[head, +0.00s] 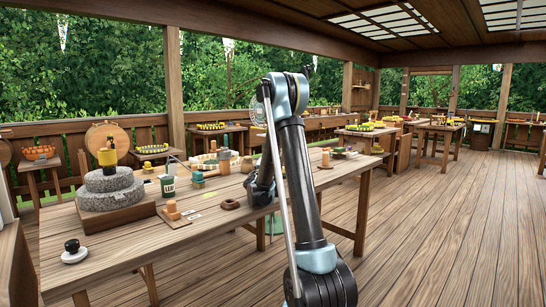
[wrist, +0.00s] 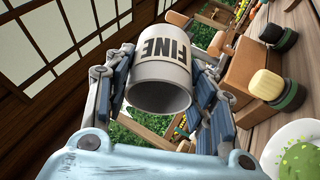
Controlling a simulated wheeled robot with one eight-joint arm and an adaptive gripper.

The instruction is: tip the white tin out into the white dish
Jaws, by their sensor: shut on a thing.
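My gripper (wrist: 162,62) is shut on the white tin (wrist: 158,78), with its jointed fingers on either side of the tin's wall. The tin has dark FINE lettering, and its open mouth faces the near side of the wrist view. Against the tilted room, the tin appears tipped over towards its side. I see no contents in the visible part of its grey inside. The white dish (wrist: 268,152), partly cut off at the lower right of the wrist view, holds a bright green heap (wrist: 301,158). In the head view my arm hides the tin and dish.
Open floor lies to the right.

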